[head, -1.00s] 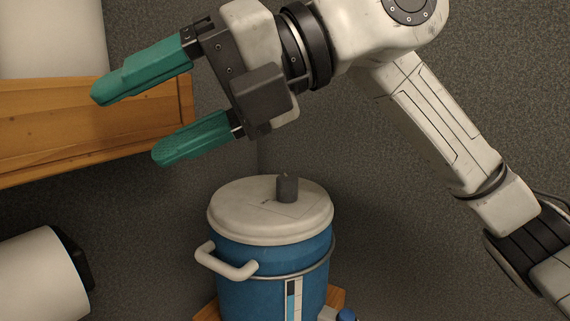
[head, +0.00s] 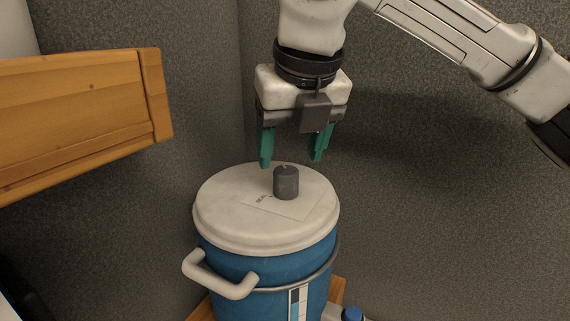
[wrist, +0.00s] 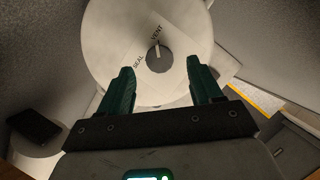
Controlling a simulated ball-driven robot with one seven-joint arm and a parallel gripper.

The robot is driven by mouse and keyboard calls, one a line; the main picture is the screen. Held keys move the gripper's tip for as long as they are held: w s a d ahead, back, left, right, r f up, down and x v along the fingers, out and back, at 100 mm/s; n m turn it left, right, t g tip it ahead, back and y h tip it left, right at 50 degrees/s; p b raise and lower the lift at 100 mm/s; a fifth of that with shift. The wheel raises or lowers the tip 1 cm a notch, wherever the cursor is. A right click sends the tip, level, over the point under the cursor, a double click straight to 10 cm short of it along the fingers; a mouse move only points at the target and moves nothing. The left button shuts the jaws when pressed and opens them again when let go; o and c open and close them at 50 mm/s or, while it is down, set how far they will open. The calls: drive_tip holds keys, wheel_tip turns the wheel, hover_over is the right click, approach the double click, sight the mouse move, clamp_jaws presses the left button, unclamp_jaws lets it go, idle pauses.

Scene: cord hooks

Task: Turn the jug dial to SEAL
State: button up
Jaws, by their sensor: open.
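The blue jug (head: 265,270) has a white lid (head: 222,212) with a short dark grey dial (head: 286,184) standing on it. In the wrist view, the dial (wrist: 160,61) carries a pale pointer line aimed toward the VENT label (wrist: 157,33). The SEAL label (wrist: 138,62) lies to the left of the dial; it also shows in the head view (head: 261,199). My gripper (head: 291,160) points down above the lid, with green fingers apart. In the wrist view, its fingertips (wrist: 160,66) lie to either side of the dial. Nothing is between them in the head view.
A wooden shelf or cabinet edge (head: 80,110) juts out at the left, clear of my gripper. A white handle (head: 222,277) sticks out from the jug's front left. Grey walls meet behind the jug. A blue-topped spout (head: 352,314) is low at the right.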

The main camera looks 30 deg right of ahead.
sight(287, 170)
drive_tip(key=p+x, duration=0.1)
drive_tip(key=x, duration=0.4)
drive_tip(key=shift+w+f, duration=0.1)
drive_tip(key=shift+f, duration=0.2)
drive_tip(key=c, duration=1)
